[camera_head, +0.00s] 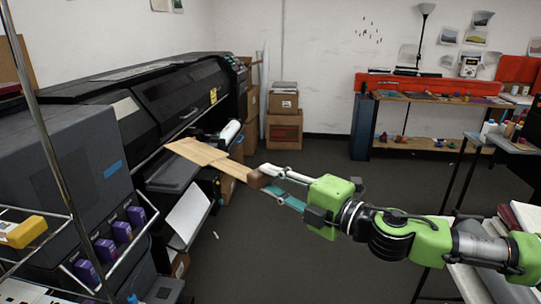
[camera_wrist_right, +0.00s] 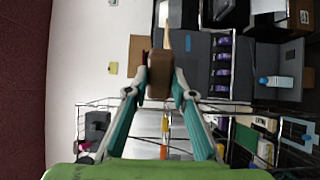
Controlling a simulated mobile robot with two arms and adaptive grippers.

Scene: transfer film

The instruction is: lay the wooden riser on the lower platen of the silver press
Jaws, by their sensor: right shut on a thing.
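My right gripper (camera_head: 270,184) is shut on the brown block-shaped grip of the wooden riser (camera_head: 197,152). The riser is a flat, pale wooden board with a narrower strip running back to that grip. It points away from the gripper toward the left and appears held in the air in front of the large black printer. In the right wrist view the brown grip (camera_wrist_right: 160,75) sits between the two fingertips, with a pale strip beyond it. I cannot make out the silver press or its lower platen in either view. My left gripper is not in view.
The black printer (camera_head: 165,95) and a grey cabinet (camera_head: 75,160) fill the left side. Cardboard boxes (camera_head: 284,125) stand by the back wall. A wooden workbench (camera_head: 430,120) is at the back right, with a dark-topped table (camera_head: 520,145) nearer. The middle floor is clear.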

